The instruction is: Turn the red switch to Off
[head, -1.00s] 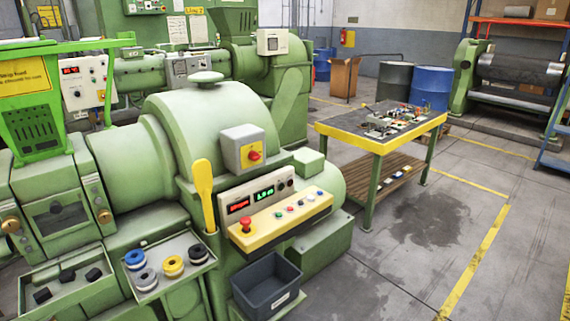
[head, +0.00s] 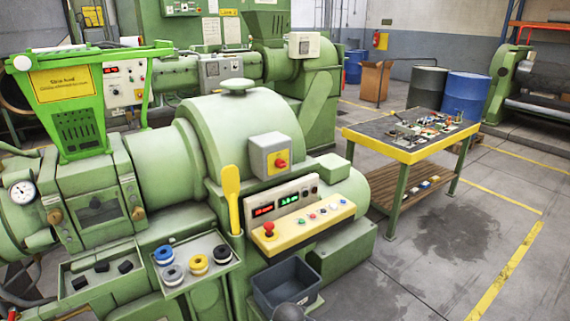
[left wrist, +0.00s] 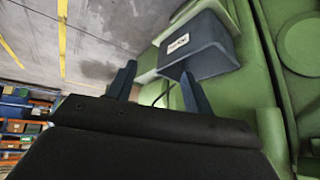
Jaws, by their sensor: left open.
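The red switch (head: 281,163) is a small rotary knob on a yellow plate, on the front of a grey box (head: 262,150). The box is mounted on the green extruder (head: 240,115). The knob's exact angle and any Off marking are too small to read. My left gripper (left wrist: 158,70) shows in the left wrist view, open and empty, with its two dark fingers apart. The grey bin (left wrist: 205,48) is close beyond its fingers in that view. The red switch is not in the left wrist view. Neither gripper is in the head view.
Below the switch is a yellow-edged panel (head: 320,222) with a red mushroom button (head: 269,229). A yellow paddle (head: 231,197) stands left of it. A tray of spools (head: 220,275) and the grey bin (head: 272,280) jut out in front. Floor is open right, before the tool table (head: 408,157).

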